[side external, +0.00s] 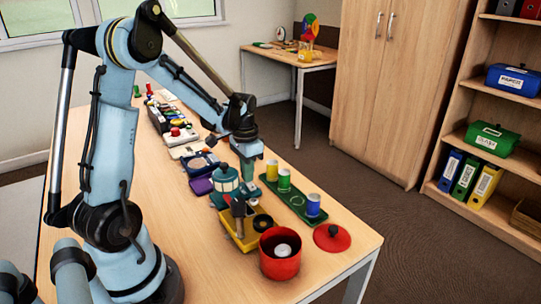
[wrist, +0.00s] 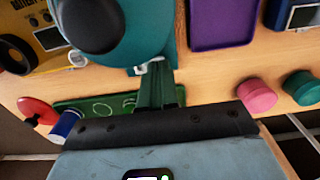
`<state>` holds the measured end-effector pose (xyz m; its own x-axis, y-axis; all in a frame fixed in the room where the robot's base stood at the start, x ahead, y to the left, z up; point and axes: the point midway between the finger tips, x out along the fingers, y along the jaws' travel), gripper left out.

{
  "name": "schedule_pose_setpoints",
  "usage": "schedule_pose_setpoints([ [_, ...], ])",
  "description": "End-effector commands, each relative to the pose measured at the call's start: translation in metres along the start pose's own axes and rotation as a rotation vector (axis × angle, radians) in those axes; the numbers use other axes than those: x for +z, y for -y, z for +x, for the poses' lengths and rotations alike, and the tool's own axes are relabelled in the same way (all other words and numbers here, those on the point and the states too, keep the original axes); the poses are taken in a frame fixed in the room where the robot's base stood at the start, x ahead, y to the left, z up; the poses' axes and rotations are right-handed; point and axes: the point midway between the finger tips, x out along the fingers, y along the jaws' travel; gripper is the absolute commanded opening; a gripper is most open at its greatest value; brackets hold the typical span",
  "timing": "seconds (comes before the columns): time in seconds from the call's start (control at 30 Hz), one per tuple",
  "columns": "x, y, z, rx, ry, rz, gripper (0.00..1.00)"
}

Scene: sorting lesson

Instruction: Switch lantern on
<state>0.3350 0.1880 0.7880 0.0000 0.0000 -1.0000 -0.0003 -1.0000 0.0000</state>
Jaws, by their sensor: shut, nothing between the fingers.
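The teal lantern (side external: 224,180) stands upright on the table among other items. In the wrist view it shows from above as a teal round body (wrist: 150,35) with a black knob-like top, cut off by the upper edge. A small whitish part (wrist: 150,68) sits at its edge, perhaps the switch; its setting cannot be told. My gripper (side external: 247,176) is shut and empty, pointing down beside the lantern. In the wrist view my gripper's fingers (wrist: 155,72) are right at the whitish part; whether they touch cannot be told.
A green tray (side external: 296,204) with yellow, green and blue cans is close on the right. A yellow box (side external: 237,238), red pot (side external: 280,262) and red lid (side external: 332,237) are nearer the camera. A purple tray (wrist: 222,28) lies beside the lantern. The table's front right corner is clear.

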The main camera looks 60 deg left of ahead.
Motion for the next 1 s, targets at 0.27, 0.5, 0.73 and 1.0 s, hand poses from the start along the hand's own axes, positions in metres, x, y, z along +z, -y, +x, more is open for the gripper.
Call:
schedule_pose_setpoints([
  [0.27,0.000,0.000,0.004,0.000,0.000,0.000,0.00],
  [0.5,0.000,0.000,0.007,0.000,0.000,0.000,0.00],
  [0.73,0.000,0.000,-0.004,0.000,0.000,0.000,0.00],
  [1.0,0.000,0.000,-0.023,0.000,0.000,0.000,0.00],
])
